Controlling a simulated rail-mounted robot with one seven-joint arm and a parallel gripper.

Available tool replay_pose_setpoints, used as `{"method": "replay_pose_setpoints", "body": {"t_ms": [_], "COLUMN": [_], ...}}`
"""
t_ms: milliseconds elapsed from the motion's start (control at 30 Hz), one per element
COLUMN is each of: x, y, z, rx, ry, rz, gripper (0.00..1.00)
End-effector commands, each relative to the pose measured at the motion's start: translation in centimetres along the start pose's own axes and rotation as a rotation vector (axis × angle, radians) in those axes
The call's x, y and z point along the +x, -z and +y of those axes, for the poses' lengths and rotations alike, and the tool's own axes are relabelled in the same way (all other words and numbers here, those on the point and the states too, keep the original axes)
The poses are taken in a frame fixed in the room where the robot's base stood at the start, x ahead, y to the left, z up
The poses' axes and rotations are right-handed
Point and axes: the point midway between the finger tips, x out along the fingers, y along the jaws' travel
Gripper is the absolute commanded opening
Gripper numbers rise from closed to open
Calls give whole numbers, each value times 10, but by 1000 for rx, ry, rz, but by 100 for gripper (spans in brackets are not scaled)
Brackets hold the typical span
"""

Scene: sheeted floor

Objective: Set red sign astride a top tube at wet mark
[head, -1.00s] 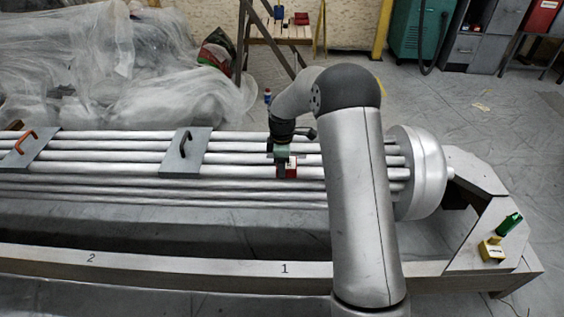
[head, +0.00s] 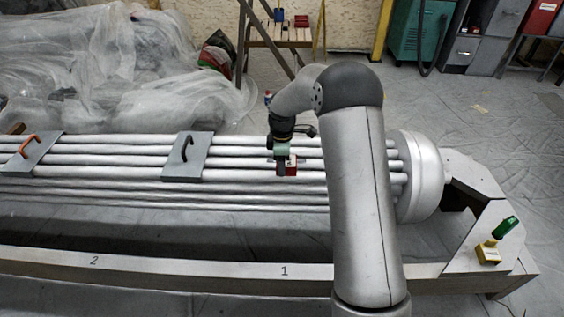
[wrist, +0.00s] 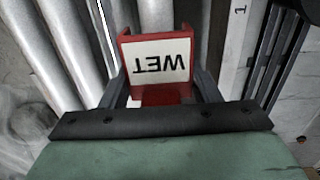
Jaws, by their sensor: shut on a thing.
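My gripper (head: 284,165) is shut on the red sign (head: 290,168), over the bundle of silver tubes (head: 245,161) near its right end. In the wrist view the sign (wrist: 157,92) sits between the two dark fingers, with a white face reading WET upside down. Its lower part runs down behind the black gripper bar. The tubes (wrist: 75,45) run beside and beyond the sign on the left. I cannot tell whether the sign touches a tube. I cannot make out a wet mark on the tubes.
Two grey plates with handles, one orange (head: 29,146) and one black (head: 186,150), lie across the tubes to the left. A domed end (head: 428,175) closes the right. A green-handled tool (head: 505,228) stands on the frame's right corner. Plastic sheeting (head: 110,70) heaps behind.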

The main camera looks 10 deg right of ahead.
Motion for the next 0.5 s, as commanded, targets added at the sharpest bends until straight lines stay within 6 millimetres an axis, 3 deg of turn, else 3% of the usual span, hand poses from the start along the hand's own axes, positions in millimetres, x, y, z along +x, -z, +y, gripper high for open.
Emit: {"method": "replay_pose_setpoints", "body": {"t_ms": [500], "x": [-34], "y": [0], "z": [0], "rx": [0], "ry": [-2], "rz": [1], "gripper": [31]}}
